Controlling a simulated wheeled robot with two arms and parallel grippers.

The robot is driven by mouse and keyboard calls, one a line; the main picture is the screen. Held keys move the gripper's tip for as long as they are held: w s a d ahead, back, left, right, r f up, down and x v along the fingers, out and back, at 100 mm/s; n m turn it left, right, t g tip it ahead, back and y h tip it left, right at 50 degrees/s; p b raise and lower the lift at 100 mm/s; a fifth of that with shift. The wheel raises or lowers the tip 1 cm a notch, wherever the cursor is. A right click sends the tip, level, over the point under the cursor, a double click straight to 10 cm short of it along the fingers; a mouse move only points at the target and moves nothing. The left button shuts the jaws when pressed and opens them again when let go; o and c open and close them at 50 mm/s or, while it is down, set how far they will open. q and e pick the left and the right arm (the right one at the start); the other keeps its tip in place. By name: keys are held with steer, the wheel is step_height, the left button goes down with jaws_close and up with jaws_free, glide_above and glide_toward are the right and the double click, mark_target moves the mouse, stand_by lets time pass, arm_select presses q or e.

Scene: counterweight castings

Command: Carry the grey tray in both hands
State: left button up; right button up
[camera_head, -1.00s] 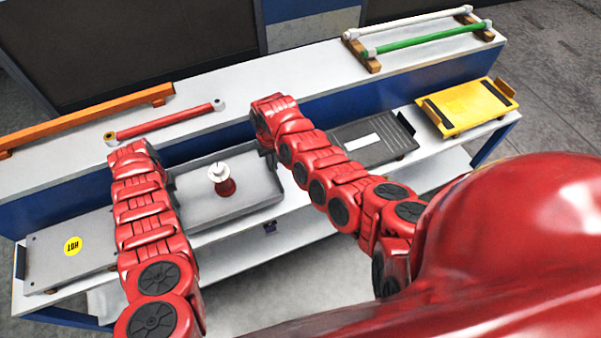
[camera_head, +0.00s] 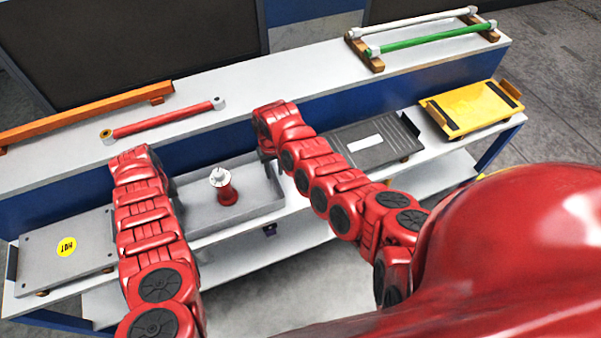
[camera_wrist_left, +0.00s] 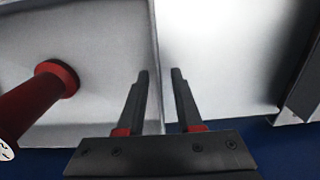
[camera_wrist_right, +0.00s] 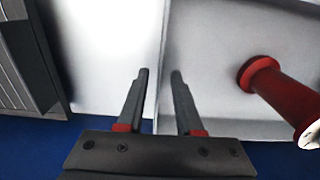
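The grey tray (camera_head: 258,205) lies on the bench's lower front shelf in the head view, between my two arms. A red spindle-like piece with a white top (camera_head: 223,187) stands inside it. My left gripper (camera_head: 172,186) is at the tray's left end; in the left wrist view its fingers (camera_wrist_left: 160,75) stand apart on either side of the thin tray wall (camera_wrist_left: 154,50). My right gripper (camera_head: 268,160) is at the right end; its fingers (camera_wrist_right: 160,75) likewise straddle the wall (camera_wrist_right: 163,45). Gaps show beside both walls. My forearms hide parts of the tray.
A grey plate with a yellow HOT label (camera_head: 66,246) lies left of the tray. A dark ribbed tray (camera_head: 375,142) and a yellow tray (camera_head: 470,107) lie right. The raised back ledge holds an orange bar (camera_head: 85,116), a red bar (camera_head: 160,121) and a rack with green (camera_head: 430,40) and white bars.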

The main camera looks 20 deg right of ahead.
steer(key=shift+r, duration=0.5)
arm_select(q)
step_height(320, 180, up, 12)
arm_select(e)
step_height(320, 180, up, 11)
stand_by(0.6)
arm_select(q)
steer(key=shift+s+f, duration=0.1)
arm_select(e)
steer(key=shift+s, duration=0.1)
